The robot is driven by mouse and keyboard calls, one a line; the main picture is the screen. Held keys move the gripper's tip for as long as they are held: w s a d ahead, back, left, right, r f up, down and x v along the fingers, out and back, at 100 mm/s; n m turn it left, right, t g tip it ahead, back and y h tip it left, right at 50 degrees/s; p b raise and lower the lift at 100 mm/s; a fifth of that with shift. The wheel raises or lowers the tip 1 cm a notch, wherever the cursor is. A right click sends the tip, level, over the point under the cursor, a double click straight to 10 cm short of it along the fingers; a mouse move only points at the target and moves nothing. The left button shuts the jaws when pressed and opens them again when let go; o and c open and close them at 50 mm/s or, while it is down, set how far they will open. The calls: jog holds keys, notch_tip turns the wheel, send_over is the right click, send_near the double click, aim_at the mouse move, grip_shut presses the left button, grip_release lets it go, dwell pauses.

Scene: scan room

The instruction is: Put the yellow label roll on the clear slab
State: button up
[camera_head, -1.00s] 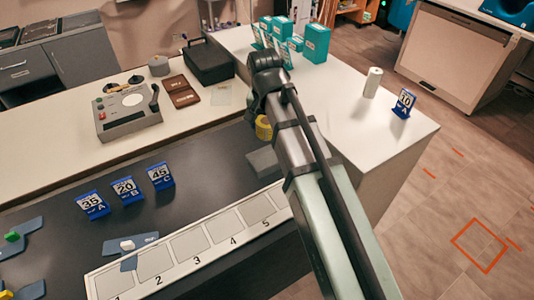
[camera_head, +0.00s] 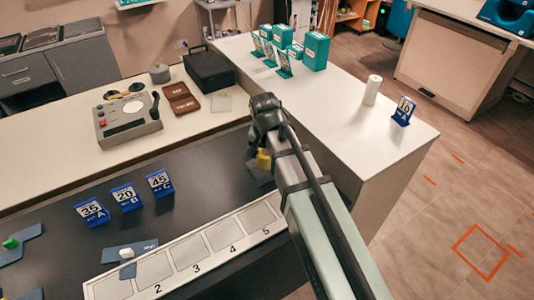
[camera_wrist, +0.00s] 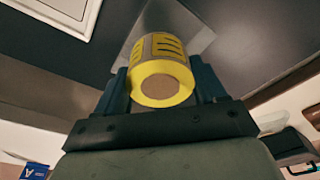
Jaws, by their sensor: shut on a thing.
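The yellow label roll (camera_wrist: 162,80) is held between the two fingers of my gripper (camera_wrist: 163,88) in the wrist view, its round end with a brown core facing the camera. It also shows as a small yellow shape (camera_head: 263,158) below my wrist in the head view. A grey, see-through-looking slab (camera_wrist: 190,22) lies on the dark counter beyond the roll in the wrist view. In the head view the slab (camera_head: 257,172) is mostly hidden by my arm and the roll. I cannot tell whether the roll touches it.
A white numbered strip (camera_head: 205,262) lies in front on the dark counter. Blue number cards (camera_head: 126,197) stand to the left. A pale clear sheet (camera_head: 222,103) lies on the white counter behind, near a brown case (camera_head: 180,98). Teal boxes (camera_head: 316,50) stand farther back.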

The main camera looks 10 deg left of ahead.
aim_at(266, 156)
jog(key=shift+f, duration=0.25)
jog(key=o, duration=1.1)
jog(key=shift+r, duration=0.1)
jog(key=r, duration=0.4)
jog(key=s+r, duration=0.1)
jog(key=r, duration=0.7)
jog(key=shift+s, duration=0.4)
